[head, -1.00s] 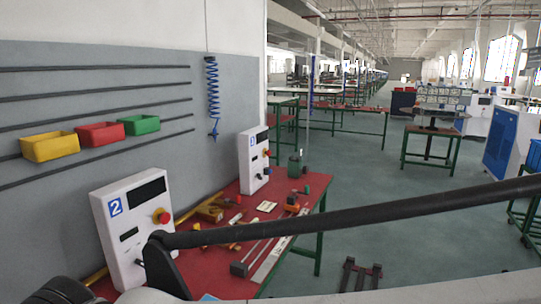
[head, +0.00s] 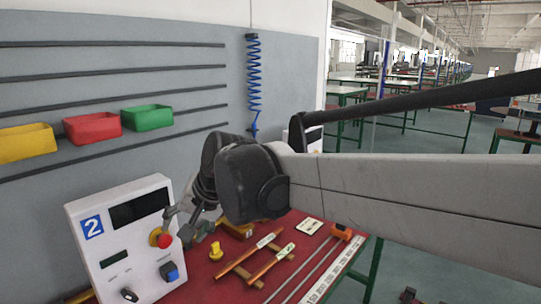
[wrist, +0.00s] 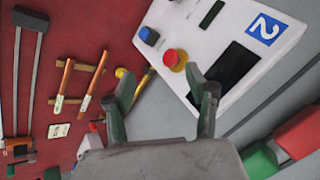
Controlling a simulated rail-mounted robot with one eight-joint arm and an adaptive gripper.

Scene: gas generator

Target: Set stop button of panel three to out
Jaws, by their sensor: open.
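No panel marked 3 can be read in these views. The white panel marked 2 (head: 100,232) stands at the left of the red bench; it also shows in the wrist view (wrist: 205,45). Its red stop button (head: 164,240) sits on a yellow collar and shows clearly in the wrist view (wrist: 174,58); whether it is in or out I cannot tell. My gripper (head: 187,222) is open and empty, just right of panel 2 near this button. In the wrist view its fingers (wrist: 166,88) are spread below the button, apart from it. A farther white panel (head: 314,138) is mostly hidden by my arm.
The red bench (head: 222,282) holds copper-coloured bars (head: 262,262), a yellow piece (head: 216,251) and other tools. Yellow, red (head: 92,128) and green bins hang on the grey wall. A blue coiled hose (head: 254,75) hangs behind my arm.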

